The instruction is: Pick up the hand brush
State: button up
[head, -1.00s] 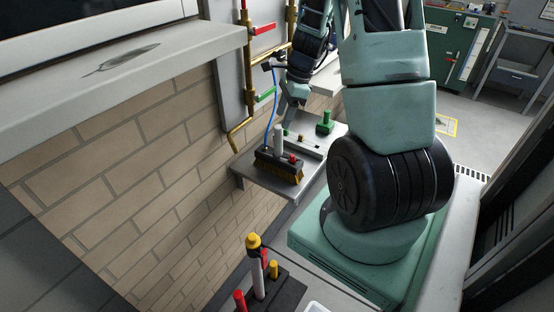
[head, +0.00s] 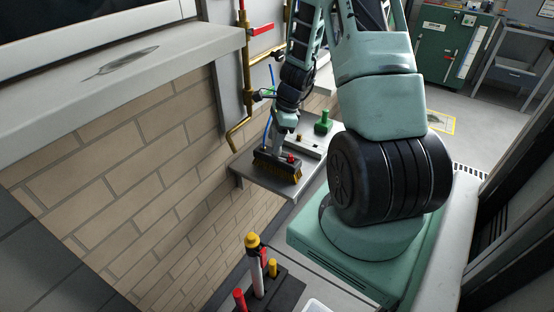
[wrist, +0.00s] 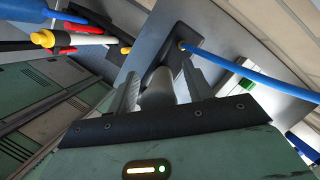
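The hand brush (head: 276,169) stands on the grey shelf (head: 243,165) by the brick wall, dark block with yellow bristles downward. Its pale upright handle is largely hidden by my gripper in the head view. My gripper (head: 278,148) is right above the brush block, pointing down. In the wrist view my gripper (wrist: 160,76) has its two fingers apart, one on each side of the grey round handle (wrist: 157,92). Gaps show between the fingers and the handle. The dark brush block (wrist: 176,46) lies beyond the fingertips.
A red-topped piece (head: 291,158) stands close beside the brush. A green object (head: 323,122) is farther back on the shelf. A blue hose (wrist: 245,70) passes close to the brush. Pipes with valves (head: 247,80) run up the wall. A rack with coloured handles (head: 270,285) is in front.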

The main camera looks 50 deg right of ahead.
grip_shut()
jog(key=shift+r, duration=0.1)
dwell(1.1)
